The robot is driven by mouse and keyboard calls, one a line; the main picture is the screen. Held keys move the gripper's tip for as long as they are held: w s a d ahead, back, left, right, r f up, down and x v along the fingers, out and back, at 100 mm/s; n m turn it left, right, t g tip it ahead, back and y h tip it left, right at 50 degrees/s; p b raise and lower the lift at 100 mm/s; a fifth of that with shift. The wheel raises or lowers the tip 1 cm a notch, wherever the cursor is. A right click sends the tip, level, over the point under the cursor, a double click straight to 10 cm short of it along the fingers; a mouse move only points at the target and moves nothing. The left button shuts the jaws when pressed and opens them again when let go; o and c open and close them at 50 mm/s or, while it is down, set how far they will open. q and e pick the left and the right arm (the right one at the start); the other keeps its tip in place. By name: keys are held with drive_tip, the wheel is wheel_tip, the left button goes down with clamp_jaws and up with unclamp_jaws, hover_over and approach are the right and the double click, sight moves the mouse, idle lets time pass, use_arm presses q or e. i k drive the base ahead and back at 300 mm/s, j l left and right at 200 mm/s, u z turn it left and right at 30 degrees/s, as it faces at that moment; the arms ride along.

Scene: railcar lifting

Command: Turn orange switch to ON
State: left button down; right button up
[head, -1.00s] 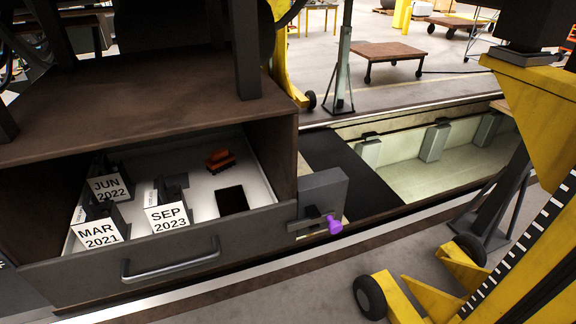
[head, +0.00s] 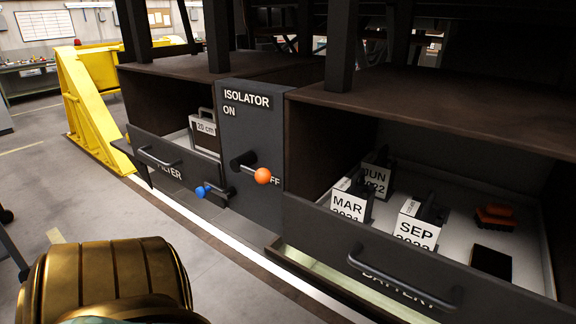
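The orange switch (head: 263,176) is a round orange knob on a dark lever on the front of the grey isolator panel (head: 235,130). The panel reads ISOLATOR at the top with ON below it, and OFF at the lower right, partly covered by the knob. The lever lies to the right, with its knob beside the OFF label. Neither of my grippers shows. A ribbed brass-coloured part of mine fills the lower left, well apart from the switch.
Left of the panel is an open FILTER drawer (head: 172,156) with a 20 cm box (head: 204,133); a blue knob (head: 200,191) sits low beside it. On the right, the open BATTERY drawer (head: 330,240) holds dated blocks. A yellow stand (head: 92,110) is at left. Floor is clear at left.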

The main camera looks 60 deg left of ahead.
sight(263, 175)
drive_tip(key=u, duration=2.05)
